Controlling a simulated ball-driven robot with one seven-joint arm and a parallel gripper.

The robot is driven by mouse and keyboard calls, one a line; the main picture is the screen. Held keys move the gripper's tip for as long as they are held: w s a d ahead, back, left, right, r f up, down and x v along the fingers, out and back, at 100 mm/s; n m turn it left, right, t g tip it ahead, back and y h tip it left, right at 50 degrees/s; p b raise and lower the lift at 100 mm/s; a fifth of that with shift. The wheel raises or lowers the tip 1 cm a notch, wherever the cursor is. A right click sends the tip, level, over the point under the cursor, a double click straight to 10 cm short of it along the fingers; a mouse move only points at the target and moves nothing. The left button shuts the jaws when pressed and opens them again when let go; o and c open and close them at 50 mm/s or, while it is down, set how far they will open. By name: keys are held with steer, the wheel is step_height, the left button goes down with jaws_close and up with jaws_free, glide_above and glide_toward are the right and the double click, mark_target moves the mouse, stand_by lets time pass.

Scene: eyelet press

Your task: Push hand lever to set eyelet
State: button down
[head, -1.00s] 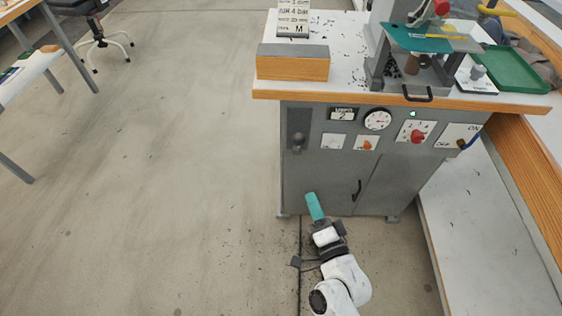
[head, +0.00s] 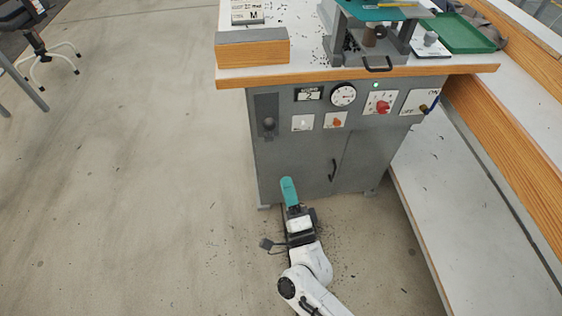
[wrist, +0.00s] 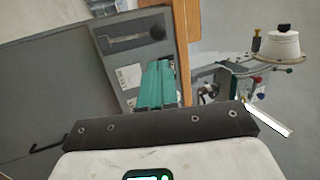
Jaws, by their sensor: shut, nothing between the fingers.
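A dark, ball-ended hand lever (head: 268,123) stands in a slotted dark plate at the left of the grey cabinet's front. The slotted plate (wrist: 137,36) also shows in the wrist view, turned on its side. The eyelet press (head: 372,38) stands on the bench top, cut off by the upper edge of the head view. My gripper (head: 287,181) has teal fingers, shut and empty. It is low in front of the cabinet, below the lever in the picture and apart from it. The fingers (wrist: 160,84) also show in the wrist view. The eyelet is not distinguishable.
The grey cabinet (head: 300,165) carries a gauge, a red knob and a black door handle (head: 333,170). A wooden block (head: 253,48) and a green tray (head: 462,34) lie on the bench top. A low white shelf (head: 455,215) runs along the right.

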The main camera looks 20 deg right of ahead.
mark_target(271, 129)
steer(key=x, duration=1.3)
steer(key=shift+w+d, duration=0.1)
